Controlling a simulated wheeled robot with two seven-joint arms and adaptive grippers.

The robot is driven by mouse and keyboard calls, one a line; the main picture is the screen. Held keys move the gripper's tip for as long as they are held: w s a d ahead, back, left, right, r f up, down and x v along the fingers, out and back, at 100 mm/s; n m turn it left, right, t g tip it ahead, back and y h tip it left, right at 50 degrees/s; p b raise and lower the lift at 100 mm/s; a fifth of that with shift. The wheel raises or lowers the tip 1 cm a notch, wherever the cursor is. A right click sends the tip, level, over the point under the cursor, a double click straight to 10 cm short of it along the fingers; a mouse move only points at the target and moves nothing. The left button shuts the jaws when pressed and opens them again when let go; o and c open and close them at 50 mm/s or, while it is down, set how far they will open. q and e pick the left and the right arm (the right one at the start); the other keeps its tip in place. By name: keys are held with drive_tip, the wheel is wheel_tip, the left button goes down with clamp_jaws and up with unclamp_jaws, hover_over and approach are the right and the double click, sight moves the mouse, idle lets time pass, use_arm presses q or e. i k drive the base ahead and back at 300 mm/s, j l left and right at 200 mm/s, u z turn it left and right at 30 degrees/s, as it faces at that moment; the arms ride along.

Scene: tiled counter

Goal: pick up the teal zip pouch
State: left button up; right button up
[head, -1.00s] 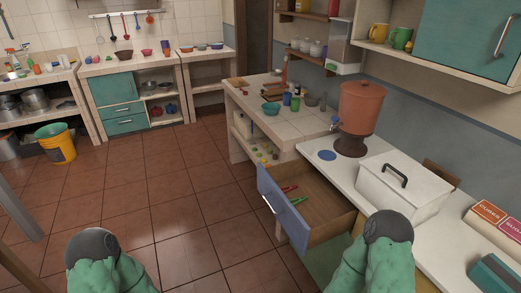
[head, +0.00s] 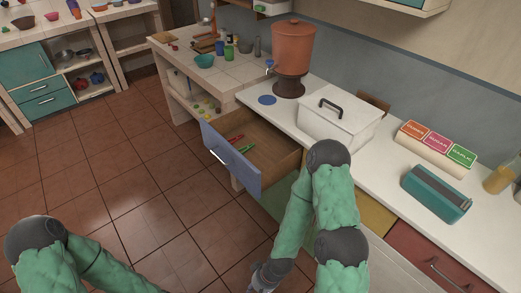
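A teal item (head: 436,194) with a long dark grey strip along its top lies on the white counter at the right in the head view. It is the only pouch-like teal thing I see there, but I cannot make out a zip for sure. My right arm is folded in front of the counter, well left of the teal item. Its dark grey end (head: 264,277) shows at the bottom edge, and its fingers cannot be made out. My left arm shows at the bottom left, and its gripper is out of the frame.
A blue-fronted drawer (head: 231,160) stands open with red and green utensils inside. A white lidded box (head: 338,128) with a black handle and a terracotta dispenser (head: 293,45) stand behind. Labelled boxes (head: 436,147) and a jar (head: 502,176) flank the teal item. Bare counter lies left of it.

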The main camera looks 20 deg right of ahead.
sight(439, 197)
drive_tip(key=z, duration=2.3)
drive_tip(key=i+u, duration=0.1)
drive_tip(key=u, duration=0.15)
